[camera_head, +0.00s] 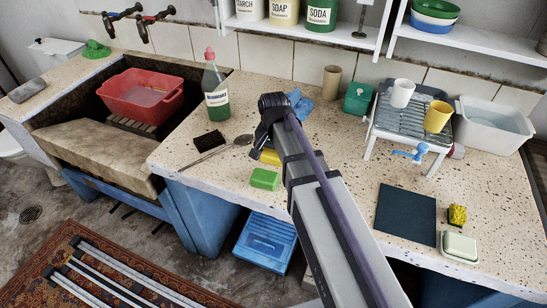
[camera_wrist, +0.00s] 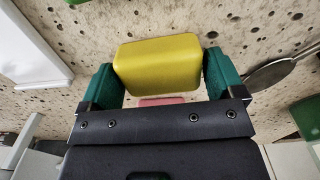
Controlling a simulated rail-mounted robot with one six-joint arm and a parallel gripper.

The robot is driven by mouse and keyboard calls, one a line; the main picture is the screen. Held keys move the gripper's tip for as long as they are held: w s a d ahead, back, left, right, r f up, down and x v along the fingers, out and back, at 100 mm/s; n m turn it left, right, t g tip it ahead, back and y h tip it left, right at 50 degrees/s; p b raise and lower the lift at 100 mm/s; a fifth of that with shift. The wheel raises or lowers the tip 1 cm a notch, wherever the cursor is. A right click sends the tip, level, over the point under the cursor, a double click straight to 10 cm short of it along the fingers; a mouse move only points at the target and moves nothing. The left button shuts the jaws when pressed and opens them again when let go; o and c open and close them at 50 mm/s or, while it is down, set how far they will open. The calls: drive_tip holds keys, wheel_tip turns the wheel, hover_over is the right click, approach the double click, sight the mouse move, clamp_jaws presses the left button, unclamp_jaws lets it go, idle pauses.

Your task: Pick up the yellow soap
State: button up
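The yellow soap (camera_wrist: 158,65) is a rounded block in the wrist view, in line with the gap between the green finger pads of my gripper (camera_wrist: 160,78). The fingers are spread about as wide as the soap, one on each side. I see no clear grip, and whether a pad touches it is hard to tell. In the head view, only part of the yellow soap (camera_head: 269,157) shows on the speckled counter, left of my arm. My gripper is mostly hidden there behind my arm.
A green block (camera_head: 264,179) lies just in front of the yellow soap. A pink piece (camera_wrist: 161,101) shows beside it in the wrist view. A rack (camera_head: 404,120) is right.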

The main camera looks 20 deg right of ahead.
sight(273, 152)
drive_tip(key=c, duration=0.7)
drive_tip(key=shift+o, duration=0.2)
drive_tip(key=shift+r, duration=0.1)
wheel_tip(273, 152, up, 10)
drive_tip(key=p, duration=1)
